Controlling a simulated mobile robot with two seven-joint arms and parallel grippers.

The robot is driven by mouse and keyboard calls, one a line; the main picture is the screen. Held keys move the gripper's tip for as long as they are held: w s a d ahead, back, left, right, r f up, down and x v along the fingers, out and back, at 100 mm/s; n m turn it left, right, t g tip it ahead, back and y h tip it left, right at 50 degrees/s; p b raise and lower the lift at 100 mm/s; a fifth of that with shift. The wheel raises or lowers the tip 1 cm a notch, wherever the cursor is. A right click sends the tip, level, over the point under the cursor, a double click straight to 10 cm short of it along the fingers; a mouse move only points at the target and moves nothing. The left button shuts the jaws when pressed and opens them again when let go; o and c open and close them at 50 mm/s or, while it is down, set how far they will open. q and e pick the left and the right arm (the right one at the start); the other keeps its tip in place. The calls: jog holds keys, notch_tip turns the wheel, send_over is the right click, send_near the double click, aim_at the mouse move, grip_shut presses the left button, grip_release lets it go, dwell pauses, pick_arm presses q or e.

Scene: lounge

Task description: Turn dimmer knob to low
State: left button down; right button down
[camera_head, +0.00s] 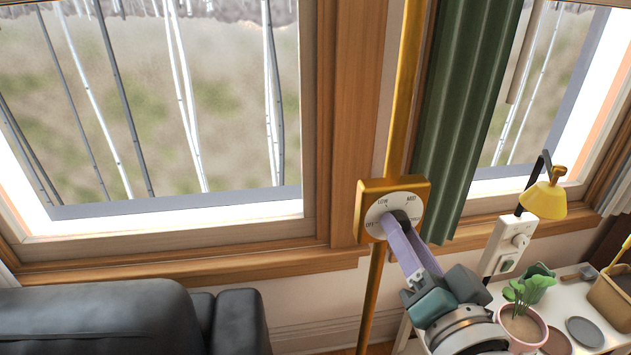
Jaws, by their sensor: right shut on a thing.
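The dimmer is a gold box (367,188) on a gold pole, with a round white dial (377,213) on its face. The dark dimmer knob (402,215) sits at the dial's middle, mostly hidden by my fingers. My right gripper (400,229), with pale purple fingers, comes from the lower right and is shut on the knob. The knob's exact setting cannot be told. My left gripper is not in view.
A white side table (556,313) at the lower right holds a potted plant (522,325), dishes and a basket. A yellow lamp (545,199) stands above it. A green curtain (465,120) hangs right of the pole. A black sofa (100,315) is at the lower left.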

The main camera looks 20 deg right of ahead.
dwell(0.5)
jog(key=c, duration=0.5)
grip_release()
jog(key=v, duration=1)
jog(key=shift+w+a, duration=0.15)
